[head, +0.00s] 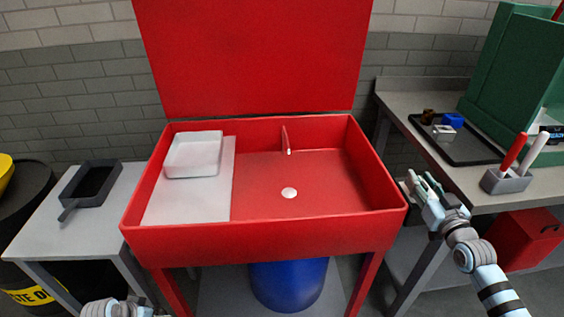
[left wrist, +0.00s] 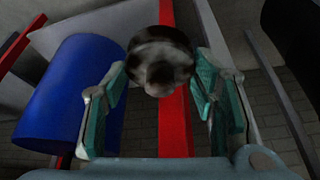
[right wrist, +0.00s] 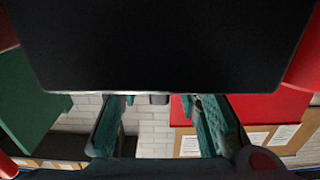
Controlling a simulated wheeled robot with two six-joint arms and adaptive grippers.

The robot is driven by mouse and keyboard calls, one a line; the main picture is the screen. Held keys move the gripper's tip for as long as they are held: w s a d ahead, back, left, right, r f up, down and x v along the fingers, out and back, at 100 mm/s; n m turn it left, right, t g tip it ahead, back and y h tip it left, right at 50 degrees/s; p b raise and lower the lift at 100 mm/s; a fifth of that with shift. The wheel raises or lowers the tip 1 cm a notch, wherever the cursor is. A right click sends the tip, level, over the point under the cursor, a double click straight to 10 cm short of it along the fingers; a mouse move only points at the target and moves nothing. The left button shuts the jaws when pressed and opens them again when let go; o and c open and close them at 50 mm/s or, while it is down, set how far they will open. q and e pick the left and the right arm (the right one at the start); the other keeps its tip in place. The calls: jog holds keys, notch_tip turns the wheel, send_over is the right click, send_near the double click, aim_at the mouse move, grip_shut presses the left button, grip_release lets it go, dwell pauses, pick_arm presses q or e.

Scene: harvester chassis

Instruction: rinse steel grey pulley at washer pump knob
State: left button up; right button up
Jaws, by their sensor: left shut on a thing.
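A round, blurred grey and dark piece with a central hub, which looks like the steel grey pulley (left wrist: 160,48), sits between the fingers of my left gripper (left wrist: 161,72) in the left wrist view. That gripper is shut on it. In the head view only a bit of my left arm shows at the bottom left, and the pulley is hidden. The red washer (head: 265,238) stands open, with a small spout (head: 287,142) and a pale drain (head: 289,193). My right gripper (head: 418,186) is open and empty beside the washer's right wall. I cannot make out the pump knob for certain.
A white tray (head: 193,155) sits on a pale shelf inside the washer's left half. A blue drum (head: 288,284) stands under it. A side table with a dark pan (head: 91,184) is left. The right bench holds a black tray (head: 470,148) and a grey pen holder (head: 506,181).

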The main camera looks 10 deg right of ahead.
pick_arm(q)
jog(key=shift+r, duration=0.1)
pick_arm(e)
grip_shut()
pick_arm(q)
jog(key=shift+r+p, duration=0.4)
pick_arm(e)
jog(key=shift+s+r, duration=0.1)
jog(key=shift+r, duration=0.05)
pick_arm(q)
notch_tip(320, 180, up, 7)
jog(key=p, duration=0.7)
jog(key=shift+a, duration=0.15)
pick_arm(e)
jog(key=shift+r+m+h, duration=0.6)
jog(key=shift+r+h, duration=0.05)
jog(key=shift+h, duration=0.25)
jog(key=m+h+p, duration=0.1)
jog(key=p, duration=0.3)
jog(key=h+p, duration=0.1)
jog(key=p, duration=0.2)
jog(key=shift+f+m+g+h+p, duration=0.3)
jog(key=shift+m+h+p, duration=0.1)
jog(key=shift+f+h, duration=0.25)
jog(key=shift+h, duration=0.05)
pick_arm(q)
notch_tip(320, 180, up, 8)
pick_arm(e)
jog(key=shift+f, duration=0.2)
grip_release()
